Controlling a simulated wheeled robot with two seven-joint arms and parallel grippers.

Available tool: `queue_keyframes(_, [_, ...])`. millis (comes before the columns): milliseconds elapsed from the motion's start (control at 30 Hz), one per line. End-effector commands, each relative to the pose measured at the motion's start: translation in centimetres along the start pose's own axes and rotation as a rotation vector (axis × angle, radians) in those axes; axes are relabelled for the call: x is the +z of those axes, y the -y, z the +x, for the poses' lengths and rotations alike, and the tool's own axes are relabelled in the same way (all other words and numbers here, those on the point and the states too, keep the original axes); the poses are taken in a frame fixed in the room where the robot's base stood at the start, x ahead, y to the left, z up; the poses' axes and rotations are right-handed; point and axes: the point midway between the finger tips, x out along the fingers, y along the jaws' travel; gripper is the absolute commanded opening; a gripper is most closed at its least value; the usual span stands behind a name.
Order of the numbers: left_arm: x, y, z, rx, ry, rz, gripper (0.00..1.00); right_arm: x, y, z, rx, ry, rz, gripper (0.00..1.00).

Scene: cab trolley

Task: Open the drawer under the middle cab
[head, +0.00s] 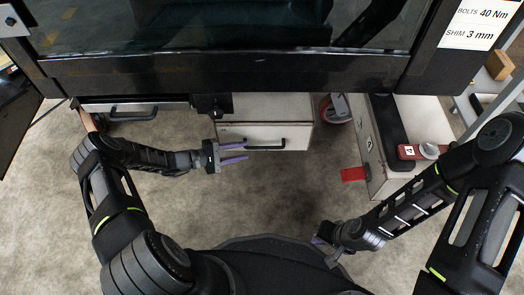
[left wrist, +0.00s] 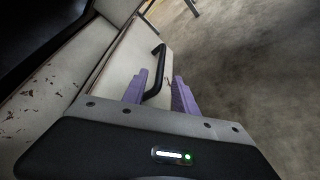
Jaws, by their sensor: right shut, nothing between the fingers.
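The middle cab (head: 230,70) is a dark body with a window across the top of the head view. Below it is a pale drawer (head: 288,132) with a black bar handle (head: 268,148); the drawer face also shows in the left wrist view (left wrist: 132,58). My left gripper (head: 234,153) is open at the left end of the handle. In the left wrist view the handle (left wrist: 157,62) reaches between its two purple fingers, with a gap on at least the right side. My right gripper (head: 319,241) is shut and empty, low above the floor, away from the drawer.
Another drawer with a black handle (head: 134,110) is at the left. A pale unit (head: 378,165) with a red flap (head: 353,174) stands at the right, and a red-and-grey caster (head: 335,108) is beside the drawer. The carpet in front of the drawer is clear.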

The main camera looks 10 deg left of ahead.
Motion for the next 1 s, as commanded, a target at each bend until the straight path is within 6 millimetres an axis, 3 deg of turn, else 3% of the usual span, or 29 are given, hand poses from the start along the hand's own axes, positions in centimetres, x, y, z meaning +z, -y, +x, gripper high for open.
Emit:
queue_keyframes(333, [0.1,0.1,0.8,-0.004,0.002,-0.001,0.34,0.0,0.0,0.2,0.000,0.000,0.000,0.00])
queue_keyframes(733, [0.1,0.2,6.5,-0.005,0.004,0.000,0.34,-0.1,-0.6,1.9,0.000,-0.008,0.001,0.00])
queue_keyframes(1000, [0.2,0.0,7.9,-0.006,0.002,-0.001,0.34,-0.2,-0.7,2.2,0.000,-0.011,0.001,0.00])
